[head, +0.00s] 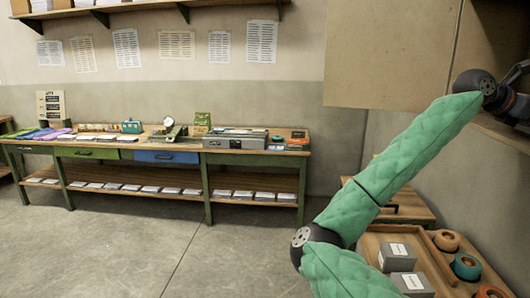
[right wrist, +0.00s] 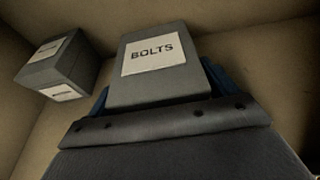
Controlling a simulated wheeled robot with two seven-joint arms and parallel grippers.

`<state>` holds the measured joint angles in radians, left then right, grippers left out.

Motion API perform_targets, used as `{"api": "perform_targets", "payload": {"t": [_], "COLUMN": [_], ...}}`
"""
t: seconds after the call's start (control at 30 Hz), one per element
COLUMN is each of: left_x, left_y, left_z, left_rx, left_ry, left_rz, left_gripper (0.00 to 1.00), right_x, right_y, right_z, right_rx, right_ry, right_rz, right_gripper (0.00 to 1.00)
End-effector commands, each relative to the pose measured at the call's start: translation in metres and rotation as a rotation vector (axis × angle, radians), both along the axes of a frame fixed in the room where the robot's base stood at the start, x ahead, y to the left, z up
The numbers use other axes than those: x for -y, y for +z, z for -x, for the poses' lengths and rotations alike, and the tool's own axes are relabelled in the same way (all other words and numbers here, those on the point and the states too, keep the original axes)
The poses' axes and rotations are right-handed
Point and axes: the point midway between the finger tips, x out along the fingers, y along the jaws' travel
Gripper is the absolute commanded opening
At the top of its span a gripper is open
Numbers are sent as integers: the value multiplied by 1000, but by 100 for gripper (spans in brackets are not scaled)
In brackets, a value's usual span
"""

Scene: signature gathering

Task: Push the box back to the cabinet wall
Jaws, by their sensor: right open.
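A grey box labelled "BOLTS" (right wrist: 150,84) fills the middle of the right wrist view, its white label facing the camera. My right gripper (right wrist: 160,88) is open, with blue fingers showing at the left and right sides of this box. Whether the fingers touch it, I cannot tell. In the head view, my green-sleeved right arm reaches up to the open wooden cabinet (head: 392,55) at the upper right. The wrist is at the picture's right edge, and the fingers are not visible there. The box does not show in the head view. My left gripper is not in view.
A second grey labelled box (right wrist: 58,70) is to the left in the right wrist view, apart from the BOLTS box, near the brown cabinet walls. Below my arm, a wooden tray (head: 425,262) holds grey boxes and round items. A long workbench (head: 290,150) stands along the far wall.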

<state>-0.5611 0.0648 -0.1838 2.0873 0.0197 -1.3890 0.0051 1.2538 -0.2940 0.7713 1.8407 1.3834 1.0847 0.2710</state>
Motion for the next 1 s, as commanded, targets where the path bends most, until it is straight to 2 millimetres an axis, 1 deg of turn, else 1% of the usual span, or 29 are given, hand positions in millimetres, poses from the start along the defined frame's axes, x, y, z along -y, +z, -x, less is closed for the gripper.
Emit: {"api": "perform_targets", "payload": {"t": [1.0], "left_x": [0], "left_y": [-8], "left_z": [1], "left_rx": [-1], "left_ry": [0], "left_rz": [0], "left_gripper": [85], "right_x": [33], "right_y": [0], "right_z": [4], "right_rx": [0], "right_ry": [0], "right_rz": [1], "right_gripper": [85]}}
